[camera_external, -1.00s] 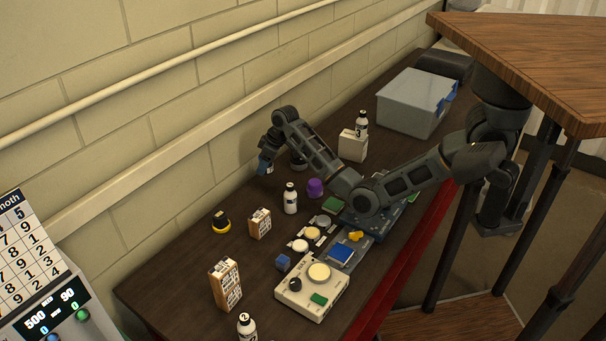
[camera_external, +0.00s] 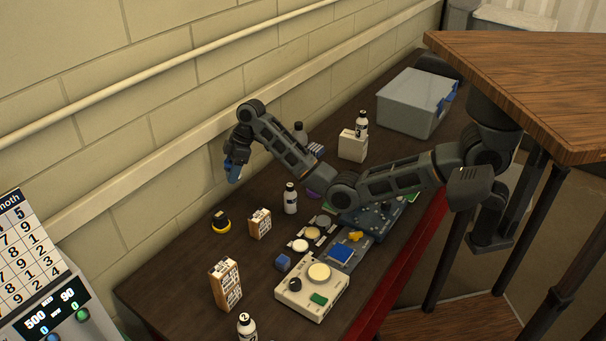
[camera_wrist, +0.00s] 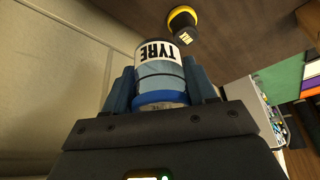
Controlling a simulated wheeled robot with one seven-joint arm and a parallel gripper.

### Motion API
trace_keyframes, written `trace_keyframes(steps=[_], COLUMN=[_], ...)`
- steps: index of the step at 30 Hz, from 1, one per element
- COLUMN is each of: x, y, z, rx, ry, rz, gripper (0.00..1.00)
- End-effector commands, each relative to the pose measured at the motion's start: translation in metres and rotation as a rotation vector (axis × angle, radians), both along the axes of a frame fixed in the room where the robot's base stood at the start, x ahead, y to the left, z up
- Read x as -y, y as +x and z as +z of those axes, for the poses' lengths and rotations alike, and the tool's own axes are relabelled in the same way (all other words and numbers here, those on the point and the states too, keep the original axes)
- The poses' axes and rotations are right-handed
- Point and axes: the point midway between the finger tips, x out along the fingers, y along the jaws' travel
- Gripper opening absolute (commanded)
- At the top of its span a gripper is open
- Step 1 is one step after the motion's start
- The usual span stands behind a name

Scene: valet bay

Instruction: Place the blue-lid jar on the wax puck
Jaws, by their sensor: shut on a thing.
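My gripper (camera_wrist: 163,88) is shut on the blue-lid jar (camera_wrist: 160,60), which has a white label reading TYRE. The blue lid is at the palm end, and the jar's body points away between the two fingers. In the external view my gripper (camera_external: 234,174) is held above the table near the wall; the jar is hard to make out there. A round black piece with a yellow rim (camera_external: 220,222) sits on the table below and in front of the gripper, apart from the jar. It looks like the wax puck, and in the wrist view it (camera_wrist: 183,22) lies beyond the jar.
A small orange-and-white box (camera_external: 260,223) and a white bottle (camera_external: 290,198) stand right of the puck. A taller box (camera_external: 225,284) stands nearer the front. The wall (camera_external: 150,130) runs close behind. A grey bin (camera_external: 412,103) is at the far end.

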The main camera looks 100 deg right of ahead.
Motion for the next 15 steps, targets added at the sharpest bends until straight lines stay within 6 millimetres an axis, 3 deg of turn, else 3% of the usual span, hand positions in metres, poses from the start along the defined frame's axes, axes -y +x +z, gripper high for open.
trace_keyframes(steps=[9,15], x=[-0.046,-0.059], y=[0.046,0.061], z=[-0.037,-0.050], rx=[-0.002,-0.001], ry=[0.002,0.000], rz=[0.001,-0.003], gripper=[0.27,0.27])
